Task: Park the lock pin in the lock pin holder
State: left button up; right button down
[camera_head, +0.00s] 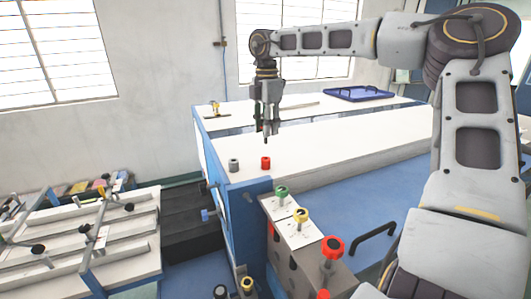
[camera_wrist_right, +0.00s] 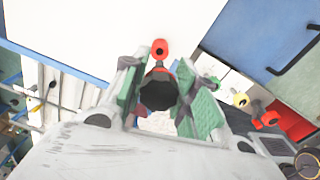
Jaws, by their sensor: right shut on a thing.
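My right gripper (camera_head: 267,118) points down above the white table top. In the right wrist view its green-padded fingers (camera_wrist_right: 157,95) are shut on the lock pin by its dark faceted knob (camera_wrist_right: 158,93). The lock pin's tip (camera_head: 266,139) hangs below the fingers in the head view. A short red cylindrical holder (camera_head: 266,162) stands on the table below the pin, apart from it. It also shows in the wrist view (camera_wrist_right: 160,47), with a dark hole in its top. A grey cylinder (camera_head: 234,165) stands to its left. My left gripper is out of view.
Green (camera_head: 281,192), yellow (camera_head: 301,216) and red (camera_head: 332,247) knobs stand on a block in front of the table. A blue tray (camera_head: 357,93) lies at the back right. A slatted rack (camera_head: 110,240) is at the left. The white table top (camera_head: 330,140) is mostly clear.

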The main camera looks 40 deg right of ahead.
jog(key=shift+f, duration=0.25)
jog(key=w+a+r+n, duration=0.1)
jog(key=w+a+n, duration=0.5)
jog(key=a, duration=0.2)
jog(key=shift+a, duration=0.3)
jog(key=shift+r, duration=0.1)
dwell(0.5)
notch_tip(320, 180, down, 5)
jog(key=b, duration=0.3)
dwell(0.5)
